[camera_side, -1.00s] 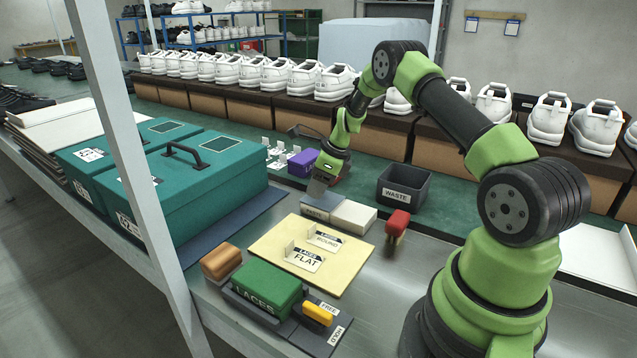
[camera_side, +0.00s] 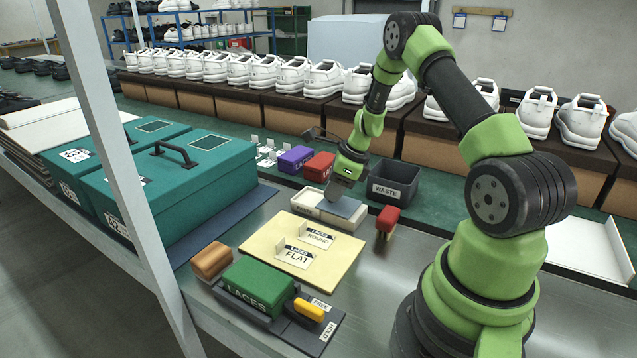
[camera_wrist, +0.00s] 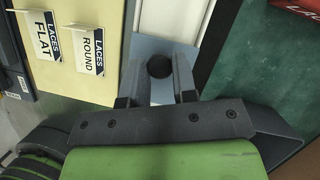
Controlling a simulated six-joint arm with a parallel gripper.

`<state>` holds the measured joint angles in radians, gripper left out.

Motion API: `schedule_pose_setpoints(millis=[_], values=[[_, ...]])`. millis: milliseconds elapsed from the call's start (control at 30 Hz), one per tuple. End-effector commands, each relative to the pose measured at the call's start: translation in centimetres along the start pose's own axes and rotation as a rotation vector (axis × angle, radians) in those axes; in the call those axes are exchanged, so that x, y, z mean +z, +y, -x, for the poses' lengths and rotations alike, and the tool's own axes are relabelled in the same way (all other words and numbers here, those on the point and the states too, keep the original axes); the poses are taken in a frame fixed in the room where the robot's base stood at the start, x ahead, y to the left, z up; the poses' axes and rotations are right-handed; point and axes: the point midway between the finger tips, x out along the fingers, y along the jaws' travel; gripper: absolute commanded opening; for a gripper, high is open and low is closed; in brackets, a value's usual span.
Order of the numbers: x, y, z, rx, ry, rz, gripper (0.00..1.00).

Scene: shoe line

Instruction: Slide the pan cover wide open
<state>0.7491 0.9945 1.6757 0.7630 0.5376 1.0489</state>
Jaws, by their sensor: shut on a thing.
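The pan cover (camera_side: 345,208) is a flat grey-blue plate lying over the right part of the white pan (camera_side: 348,224). The pan's left part shows pale and uncovered. My gripper (camera_side: 341,198) is down at the cover. In the wrist view, my gripper (camera_wrist: 160,80) is shut on the cover's round dark knob (camera_wrist: 159,65), a finger on each side. The cover (camera_wrist: 146,45) shows around the knob, with the white pan (camera_wrist: 172,15) beyond it.
A WASTE bin (camera_side: 393,184) stands just right of the cover. A red-topped block (camera_side: 387,218) stands in front of it. Red (camera_side: 319,167) and purple (camera_side: 295,159) boxes lie behind the pan. A cream board (camera_side: 300,255) with lace signs lies in front.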

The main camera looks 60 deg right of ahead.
Motion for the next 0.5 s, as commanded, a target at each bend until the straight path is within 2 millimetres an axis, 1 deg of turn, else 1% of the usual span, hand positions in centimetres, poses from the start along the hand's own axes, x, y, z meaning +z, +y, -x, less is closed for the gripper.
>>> schedule_pose_setpoints(millis=[100, 400, 433, 467, 500], values=[[-0.77, 0.32, 0.39, -0.003, 0.002, -0.001, 0.0], [-0.84, 0.37, 0.42, -0.003, 0.002, 0.002, 0.0], [-0.84, 0.37, 0.42, -0.003, 0.001, 0.002, 0.28], [-0.84, 0.37, 0.42, -0.003, 0.001, 0.002, 0.35], [-0.84, 0.37, 0.41, -0.003, 0.002, 0.002, 0.45]])
